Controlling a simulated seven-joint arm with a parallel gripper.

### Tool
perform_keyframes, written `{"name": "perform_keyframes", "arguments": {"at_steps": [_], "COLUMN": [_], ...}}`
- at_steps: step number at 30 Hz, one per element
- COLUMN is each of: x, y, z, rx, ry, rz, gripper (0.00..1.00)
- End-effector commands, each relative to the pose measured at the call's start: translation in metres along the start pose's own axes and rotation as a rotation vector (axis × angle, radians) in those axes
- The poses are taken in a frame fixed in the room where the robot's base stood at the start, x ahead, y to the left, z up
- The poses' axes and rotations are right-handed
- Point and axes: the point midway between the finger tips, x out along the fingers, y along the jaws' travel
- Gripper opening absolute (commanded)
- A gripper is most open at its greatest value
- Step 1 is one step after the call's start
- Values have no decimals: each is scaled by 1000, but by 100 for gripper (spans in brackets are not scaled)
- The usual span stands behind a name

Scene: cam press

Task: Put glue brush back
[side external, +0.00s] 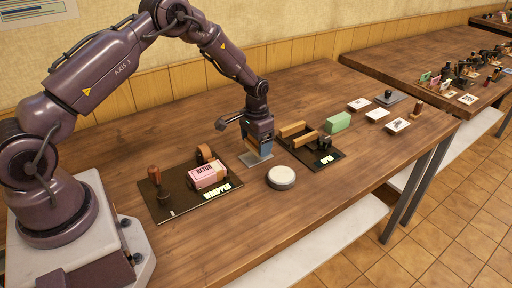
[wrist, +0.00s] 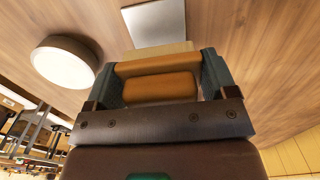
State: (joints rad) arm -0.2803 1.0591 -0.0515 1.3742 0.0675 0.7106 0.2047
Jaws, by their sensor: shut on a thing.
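My gripper (side external: 258,146) is shut on the glue brush and holds it over a pale grey plate (side external: 256,159). In the wrist view the brush (wrist: 160,86) is a wide orange-brown block between the two fingers, with a paler edge at its far side. In that view the plate (wrist: 155,24) lies beyond the brush. I cannot tell whether the brush touches the plate. Most of the brush is hidden by the fingers in the side view. A round white-topped pot or lid (side external: 281,176) stands on the table in front of my gripper.
A dark mat (side external: 182,208) on the left holds a pink box (side external: 207,175), a brown roll (side external: 206,153) and a wooden-handled tool (side external: 157,180). Another dark mat (side external: 303,153) with wooden bars and a green block (side external: 338,122) lie right. Several cards lie farther right. The front table is clear.

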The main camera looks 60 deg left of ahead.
Motion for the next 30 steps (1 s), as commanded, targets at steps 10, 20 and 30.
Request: {"name": "perform_keyframes", "arguments": {"at_steps": [10,20,30], "x": [20,23,12], "y": [0,0,0], "z": [0,1,0], "rx": [0,0,0], "ry": [0,-1,1], "rz": [-1,0,-1], "gripper": [56,100,100]}}
